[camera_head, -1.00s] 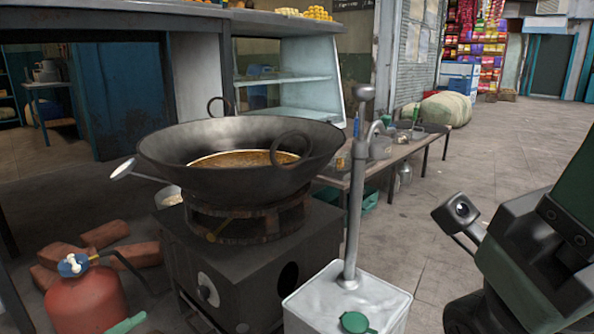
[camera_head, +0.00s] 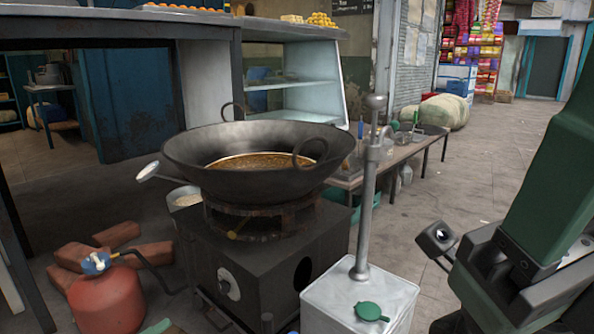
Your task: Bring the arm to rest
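My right arm (camera_head: 560,170) shows at the right edge, with a green link running down to a dark wrist. A small dark camera-like part (camera_head: 437,238) sticks out on its left side. The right gripper's fingertips cannot be made out, and nothing held shows. The wrist is right of a white metal can (camera_head: 335,290) with a tall pump pipe, with a gap between them. My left gripper is not in view. A small green piece (camera_head: 160,327) at the bottom edge is cut off, and I cannot tell what it is.
A black wok (camera_head: 235,180) with brown liquid sits on a dark stove (camera_head: 265,280). A red gas cylinder (camera_head: 105,302) and bricks (camera_head: 115,236) lie left. A low bench (camera_head: 432,136) stands behind. The paved floor at right is clear.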

